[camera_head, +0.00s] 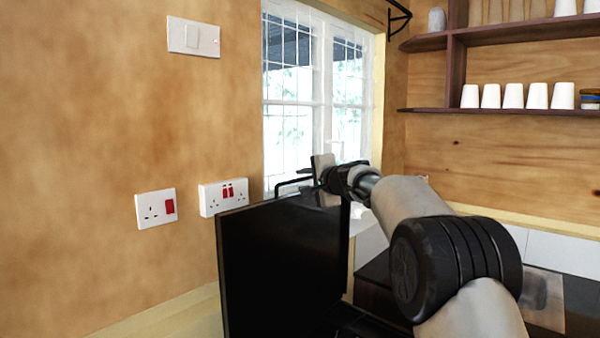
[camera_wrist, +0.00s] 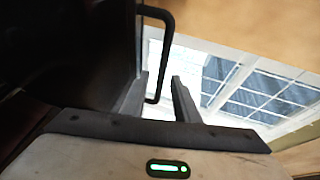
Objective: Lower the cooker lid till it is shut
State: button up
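The cooker lid (camera_head: 275,265) is a flat black panel standing upright, raised from the dark cooker top at its base. A thin black bar handle (camera_head: 290,183) sticks up by its top edge. In the wrist view the dark lid (camera_wrist: 70,50) fills the left side, and the bent handle (camera_wrist: 166,50) reaches down between the fingers. My gripper (camera_head: 318,172) is at the lid's top edge, behind it. In the wrist view my gripper (camera_wrist: 158,92) is open, its two fingers apart with a gap around the handle's lower end. My arm hides part of the cooker.
A plywood wall with sockets (camera_head: 223,196) is left of the lid. A window (camera_head: 315,90) is behind my gripper. Shelves (camera_head: 500,110) with white cups are at the upper right. A worktop (camera_head: 580,290) lies right of my arm.

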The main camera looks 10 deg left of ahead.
aim_at(301, 180)
jog(key=shift+p+x, duration=0.7)
jog(key=shift+x, duration=0.95)
grip_shut()
